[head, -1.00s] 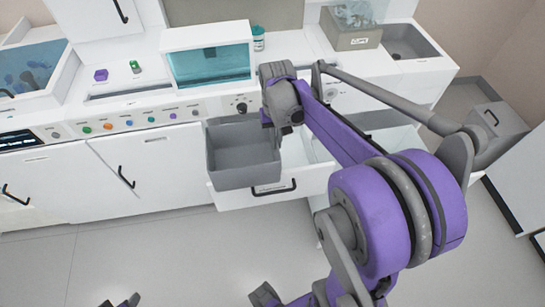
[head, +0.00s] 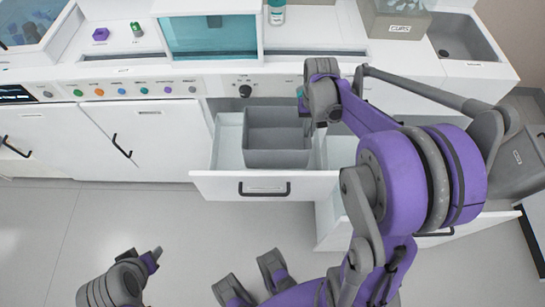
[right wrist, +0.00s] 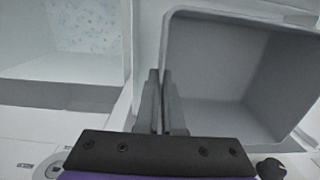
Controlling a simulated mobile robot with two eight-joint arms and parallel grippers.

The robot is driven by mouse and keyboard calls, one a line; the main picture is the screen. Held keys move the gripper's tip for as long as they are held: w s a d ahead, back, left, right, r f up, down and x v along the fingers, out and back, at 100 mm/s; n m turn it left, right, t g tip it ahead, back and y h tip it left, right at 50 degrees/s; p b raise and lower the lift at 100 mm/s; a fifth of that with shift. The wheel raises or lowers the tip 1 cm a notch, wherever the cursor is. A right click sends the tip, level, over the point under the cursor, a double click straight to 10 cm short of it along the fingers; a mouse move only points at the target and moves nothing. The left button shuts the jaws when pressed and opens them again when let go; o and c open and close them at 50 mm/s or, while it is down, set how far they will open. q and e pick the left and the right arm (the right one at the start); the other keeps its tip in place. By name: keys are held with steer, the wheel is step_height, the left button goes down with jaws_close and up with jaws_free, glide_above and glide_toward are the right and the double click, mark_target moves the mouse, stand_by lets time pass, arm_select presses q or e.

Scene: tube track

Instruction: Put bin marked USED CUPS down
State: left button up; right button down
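The grey open bin (head: 276,158) sits upright inside the open white drawer (head: 225,187), behind its front panel. No marking shows on the bin's visible sides, and I cannot tell whether its base rests on the drawer floor. My right gripper (head: 305,106) is at the bin's right wall. In the right wrist view my right gripper (right wrist: 161,98) has its fingers close together on the wall of the empty bin (right wrist: 225,75). My left gripper (head: 154,254) is low at the left, away from the drawer, and its opening is unclear.
Another bin marked CUPS (head: 398,24) stands on the counter, beside a sink (head: 463,40). A teal-windowed box (head: 210,36), a purple object (head: 100,34) and a green object (head: 136,29) are also there. The drawer's black handle (head: 264,188) faces open floor (head: 60,225).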

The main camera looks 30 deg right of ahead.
mark_target(304, 148)
steer(key=f, duration=0.2)
steer(key=f+b, duration=0.1)
steer(key=f, duration=0.5)
steer(key=shift+a+f, duration=0.2)
steer(key=shift+a, duration=0.15)
arm_select(q)
steer(key=shift+a+f+b, duration=0.15)
steer(key=shift+f+b, duration=0.15)
steer(key=shift+f, duration=0.45)
steer(key=shift+a+f+b, duration=0.15)
steer(key=shift+f+b, duration=0.1)
steer(key=shift+f, duration=0.5)
arm_select(e)
steer(key=shift+f, duration=1.6)
arm_select(q)
steer(key=shift+f, duration=0.1)
arm_select(e)
steer(key=shift+f, duration=0.15)
steer(key=c, duration=1)
jaws_free()
steer(key=shift+c, duration=0.2)
